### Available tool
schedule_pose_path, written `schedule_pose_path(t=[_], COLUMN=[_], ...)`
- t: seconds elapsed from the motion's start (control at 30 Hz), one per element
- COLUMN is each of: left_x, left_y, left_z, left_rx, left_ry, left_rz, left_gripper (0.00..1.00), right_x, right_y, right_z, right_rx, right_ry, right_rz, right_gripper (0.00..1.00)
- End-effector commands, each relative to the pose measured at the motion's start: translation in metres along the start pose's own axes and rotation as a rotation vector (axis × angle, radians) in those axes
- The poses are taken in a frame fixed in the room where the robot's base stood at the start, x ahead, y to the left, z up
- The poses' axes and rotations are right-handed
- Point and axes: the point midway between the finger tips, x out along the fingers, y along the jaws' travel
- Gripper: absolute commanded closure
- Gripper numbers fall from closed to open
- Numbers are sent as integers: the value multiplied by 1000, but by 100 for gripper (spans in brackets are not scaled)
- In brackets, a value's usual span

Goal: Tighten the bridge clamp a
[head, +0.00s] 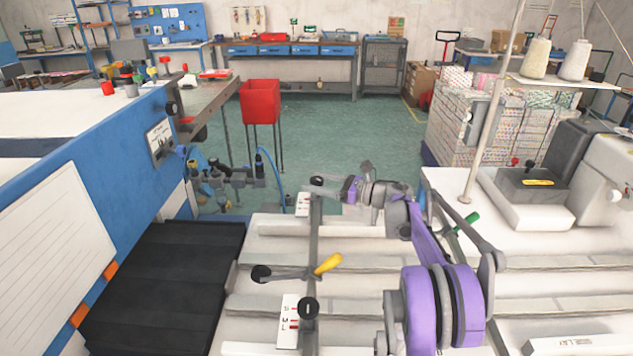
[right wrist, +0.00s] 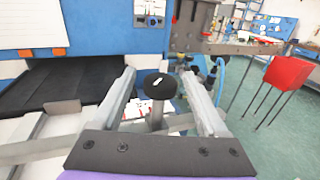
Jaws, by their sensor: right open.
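My right gripper (head: 334,189) reaches left over the white bed toward the far end of a grey bridge bar (head: 314,235). A round black clamp knob (head: 317,181) stands at that end. In the right wrist view the knob (right wrist: 160,85) sits between my two open fingers, with a visible gap on each side. A second black knob (head: 308,308) is at the bar's near end. I cannot tell from the labels which knob is clamp a. My left gripper is not in view.
White label plates (head: 302,204) lie beside the knobs. A blue-sided machine (head: 75,215) with a black ribbed surface (head: 165,290) is on the left. A sewing machine (head: 545,190) is on the right. A red bin (head: 260,101) stands behind.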

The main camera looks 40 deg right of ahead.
Motion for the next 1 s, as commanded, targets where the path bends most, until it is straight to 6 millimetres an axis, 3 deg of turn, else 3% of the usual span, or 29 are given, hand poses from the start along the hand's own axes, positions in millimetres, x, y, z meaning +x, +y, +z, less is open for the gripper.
schedule_pose_path(t=[0.17,0.2,0.6,1.0], left_x=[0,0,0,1], left_y=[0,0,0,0], left_z=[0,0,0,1], left_rx=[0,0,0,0], left_ry=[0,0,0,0], left_rz=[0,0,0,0], left_gripper=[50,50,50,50], right_x=[0,0,0,0], right_y=[0,0,0,1], right_z=[0,0,0,0], right_rx=[0,0,1,1], right_ry=[0,0,0,-1], right_rz=[0,-1,-1,-62], right_gripper=[24,27,99,100])
